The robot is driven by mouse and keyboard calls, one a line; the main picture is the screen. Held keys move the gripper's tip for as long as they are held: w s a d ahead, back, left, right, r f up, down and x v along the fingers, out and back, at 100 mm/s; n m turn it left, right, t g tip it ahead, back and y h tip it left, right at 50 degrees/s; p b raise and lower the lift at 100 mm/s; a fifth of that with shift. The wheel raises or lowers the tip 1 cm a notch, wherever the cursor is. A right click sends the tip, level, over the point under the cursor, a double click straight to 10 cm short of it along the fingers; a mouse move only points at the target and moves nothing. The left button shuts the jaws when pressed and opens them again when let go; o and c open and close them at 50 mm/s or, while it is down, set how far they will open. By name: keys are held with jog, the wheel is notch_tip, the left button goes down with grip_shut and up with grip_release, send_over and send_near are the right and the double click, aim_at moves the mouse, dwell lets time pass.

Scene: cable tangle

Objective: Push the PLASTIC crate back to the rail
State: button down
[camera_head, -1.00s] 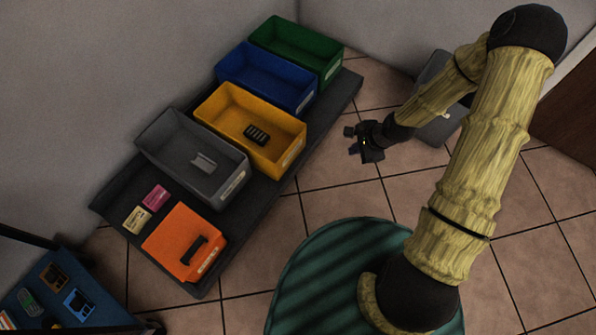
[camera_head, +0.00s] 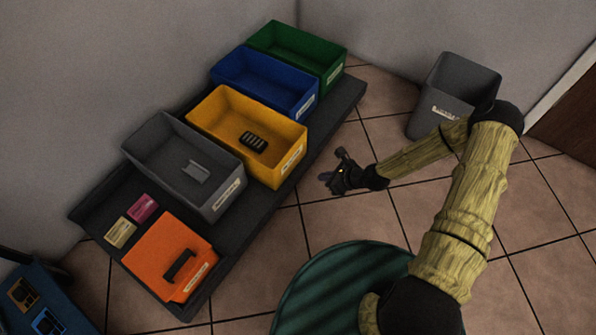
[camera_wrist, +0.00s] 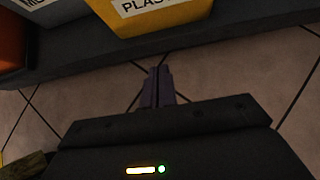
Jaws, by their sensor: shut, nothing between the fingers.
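The PLASTIC crate is the yellow open crate (camera_head: 215,125) on the dark bench, between the blue and grey crates. It holds a small black ribbed object (camera_head: 253,141). Its front end juts out beyond its neighbours, near the bench's front edge. In the wrist view its yellow front (camera_wrist: 175,17) and part of its label show at the top. My gripper (camera_head: 330,178) is shut and empty, over the floor in front of the bench, apart from the crate. Its closed fingers (camera_wrist: 158,88) point toward the crate's front in the wrist view. I cannot make out the rail behind the crates.
Blue (camera_head: 240,85), green (camera_head: 275,45), grey (camera_head: 145,155) and orange (camera_head: 150,265) containers share the bench (camera_head: 95,215). Pink and cream cards lie beside the orange one. A grey bin (camera_head: 440,85) stands at right by the wall. Tiled floor is clear before the bench.

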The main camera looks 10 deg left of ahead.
aim_at(291, 171)
jog(key=b+x, duration=0.3)
jog(key=x, duration=0.1)
jog(key=a+r+b+x, duration=0.1)
jog(key=b+x, duration=0.2)
jog(key=x, duration=0.1)
jog(key=b+x, duration=0.2)
jog(key=x, duration=0.2)
jog(key=shift+w+a+r+b, duration=0.2)
jog(key=shift+w+a+b, duration=0.15)
jog(key=shift+w+b, duration=0.05)
jog(key=shift+w+a+r, duration=0.1)
jog(key=shift+a+r, duration=0.05)
